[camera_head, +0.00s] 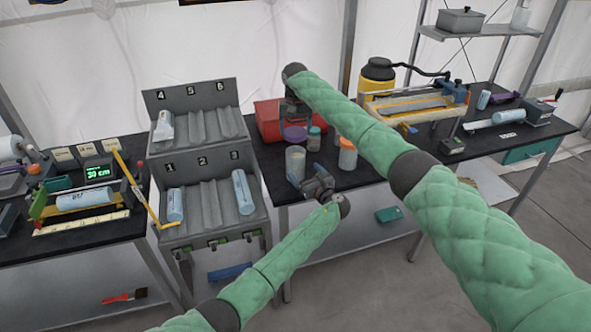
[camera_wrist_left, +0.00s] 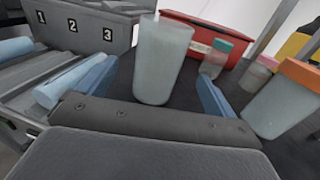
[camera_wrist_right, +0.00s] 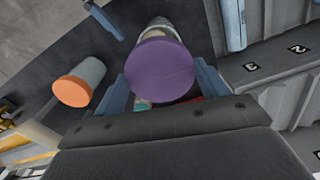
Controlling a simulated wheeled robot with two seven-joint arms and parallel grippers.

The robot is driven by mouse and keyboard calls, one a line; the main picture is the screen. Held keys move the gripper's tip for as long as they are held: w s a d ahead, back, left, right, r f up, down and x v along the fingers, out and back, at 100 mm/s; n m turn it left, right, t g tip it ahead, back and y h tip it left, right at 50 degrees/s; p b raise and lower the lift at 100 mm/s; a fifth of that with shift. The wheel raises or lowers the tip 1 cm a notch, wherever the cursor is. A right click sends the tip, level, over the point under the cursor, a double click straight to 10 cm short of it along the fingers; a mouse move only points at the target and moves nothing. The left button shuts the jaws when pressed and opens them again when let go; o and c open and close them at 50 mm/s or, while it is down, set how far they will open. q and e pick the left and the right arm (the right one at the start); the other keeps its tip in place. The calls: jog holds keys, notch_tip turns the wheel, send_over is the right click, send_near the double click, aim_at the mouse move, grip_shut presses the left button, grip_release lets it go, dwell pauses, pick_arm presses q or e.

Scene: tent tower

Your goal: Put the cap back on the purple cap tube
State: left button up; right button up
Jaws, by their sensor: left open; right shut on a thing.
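The tube (camera_head: 295,163) is an uncapped, pale grey cylinder standing upright on the dark table. My left gripper (camera_head: 318,184) is open and low at the tube's near side. In the left wrist view the tube (camera_wrist_left: 163,60) stands between the spread blue fingers, with space on both sides. My right gripper (camera_head: 293,112) is shut on the purple cap (camera_head: 295,133), apart from and above the tube in the head view. In the right wrist view the purple cap (camera_wrist_right: 160,70) fills the space between the fingers and hides part of the tube (camera_wrist_right: 160,28).
An orange-capped tube (camera_head: 347,155) stands to the right, and a small teal-capped jar (camera_head: 314,139) just behind. A red box (camera_head: 268,120) is at the back. A grey numbered rack (camera_head: 210,210) with blue tubes stands to the left. My right arm crosses above the table.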

pick_arm(q)
jog(key=x, duration=0.9)
jog(key=c, duration=1.5)
jog(key=shift+o, duration=0.2)
pick_arm(e)
send_over(295, 155)
jog(key=shift+d+f, duration=0.15)
jog(key=shift+f, duration=2.35)
jog(key=shift+f, duration=0.9)
jog(key=shift+f, duration=0.65)
